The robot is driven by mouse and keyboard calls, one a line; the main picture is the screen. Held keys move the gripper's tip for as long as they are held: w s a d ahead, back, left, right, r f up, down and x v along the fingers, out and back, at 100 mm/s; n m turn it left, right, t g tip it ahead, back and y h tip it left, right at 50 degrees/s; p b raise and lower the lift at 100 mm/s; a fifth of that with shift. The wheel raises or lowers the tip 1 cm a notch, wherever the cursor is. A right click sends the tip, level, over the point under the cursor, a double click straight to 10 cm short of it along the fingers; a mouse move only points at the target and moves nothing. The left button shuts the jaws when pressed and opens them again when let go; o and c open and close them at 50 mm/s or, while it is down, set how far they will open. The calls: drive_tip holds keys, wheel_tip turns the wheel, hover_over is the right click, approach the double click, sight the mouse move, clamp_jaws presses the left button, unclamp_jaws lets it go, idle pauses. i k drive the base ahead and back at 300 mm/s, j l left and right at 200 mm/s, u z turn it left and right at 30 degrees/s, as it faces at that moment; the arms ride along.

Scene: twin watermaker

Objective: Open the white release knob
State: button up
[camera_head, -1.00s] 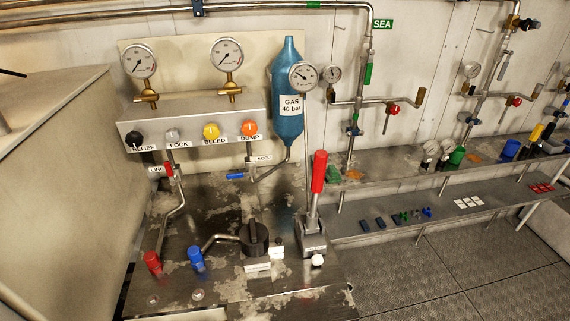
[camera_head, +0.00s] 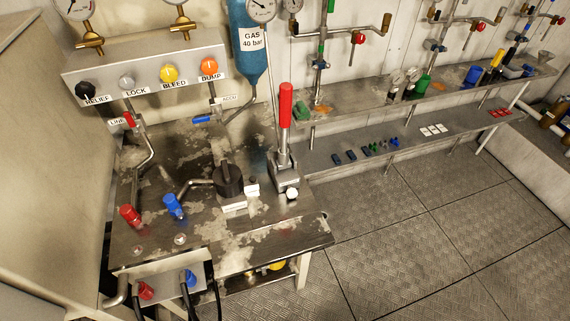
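A small round white knob (camera_head: 292,194) sits low on the front of the grey hand pump block (camera_head: 285,177), near the right edge of the bench top. I take it to be the white release knob. Its turn position is too small to tell. The pump's lever with a red grip (camera_head: 286,105) stands nearly upright above the block. My gripper is not in view.
A black rotary knob (camera_head: 228,180) stands left of the pump. Red (camera_head: 130,216) and blue (camera_head: 174,205) fittings rise from the bench further left. A panel (camera_head: 150,70) with labelled knobs is behind. The tread-plate floor (camera_head: 400,250) at the right is clear.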

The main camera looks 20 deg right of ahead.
sight(291, 192)
drive_tip(key=k+l+z, duration=0.1)
drive_tip(key=z, duration=0.25)
drive_tip(key=k+l+z, duration=0.15)
drive_tip(key=z, duration=0.2)
drive_tip(key=k+l+z, duration=0.2)
drive_tip(key=z, duration=0.15)
